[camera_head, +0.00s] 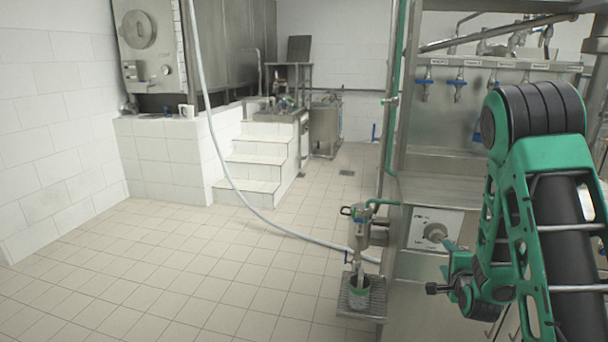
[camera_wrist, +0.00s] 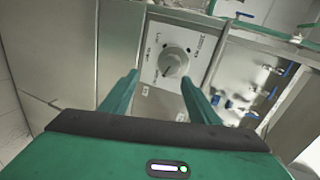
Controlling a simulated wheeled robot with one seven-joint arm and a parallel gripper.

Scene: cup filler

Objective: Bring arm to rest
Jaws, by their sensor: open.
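My green and black arm fills the right side of the head view. My gripper shows in the wrist view (camera_wrist: 158,98), with its two green fingers apart and nothing between them. Past the fingers is a control panel (camera_wrist: 180,57) with a round knob (camera_wrist: 173,62). In the head view the same kind of panel (camera_head: 419,225) and its knob (camera_head: 435,232) are on the steel machine, just left of my arm. The fingertips are not clear in the head view. I cannot tell how far they are from the knob.
A steel machine with blue-handled taps (camera_head: 459,84) stands behind my arm. Left of the panel, a cup (camera_head: 358,292) stands on a small shelf (camera_head: 351,310) under a filler (camera_head: 361,232). A pale hose (camera_head: 230,175) crosses the room. White steps (camera_head: 247,186) lie further back. The tiled floor at left is clear.

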